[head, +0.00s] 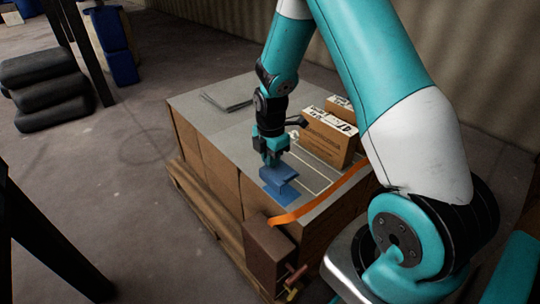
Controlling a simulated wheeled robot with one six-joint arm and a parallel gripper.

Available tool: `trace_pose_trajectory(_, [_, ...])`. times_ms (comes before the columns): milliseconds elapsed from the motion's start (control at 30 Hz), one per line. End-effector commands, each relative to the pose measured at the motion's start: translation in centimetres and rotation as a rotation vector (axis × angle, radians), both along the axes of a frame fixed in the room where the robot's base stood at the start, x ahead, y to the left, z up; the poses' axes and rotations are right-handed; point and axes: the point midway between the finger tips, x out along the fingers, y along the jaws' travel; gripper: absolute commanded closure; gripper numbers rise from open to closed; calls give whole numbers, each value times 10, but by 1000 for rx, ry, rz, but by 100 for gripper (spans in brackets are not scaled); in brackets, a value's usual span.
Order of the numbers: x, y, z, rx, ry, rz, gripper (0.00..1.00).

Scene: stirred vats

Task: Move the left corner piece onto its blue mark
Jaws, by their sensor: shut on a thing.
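My gripper (271,160) points down over the near edge of the load top and is shut on a blue corner piece (281,176). The corner piece is just below the fingers. A flat blue mark (274,191) lies on the grey top (225,130) directly below and beside the piece, near the front corner. I cannot tell whether the piece touches the mark or hangs slightly above it. The gripper hides part of the piece's upper end.
Two printed cartons (328,138) stand right of the gripper. An orange strap (318,197) runs over the right front edge beside the blue mark. Grey sheets (228,101) lie at the back left. A brown box (268,250) hangs at the front corner.

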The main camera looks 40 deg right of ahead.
Motion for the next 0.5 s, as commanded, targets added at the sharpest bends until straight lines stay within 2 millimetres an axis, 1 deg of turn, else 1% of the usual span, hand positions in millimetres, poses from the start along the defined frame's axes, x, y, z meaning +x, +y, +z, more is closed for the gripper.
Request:
trace_pose_trajectory(267, [0,0,-18,0,0,3,100])
trace_pose_trajectory(500, [0,0,-43,0,0,3,100])
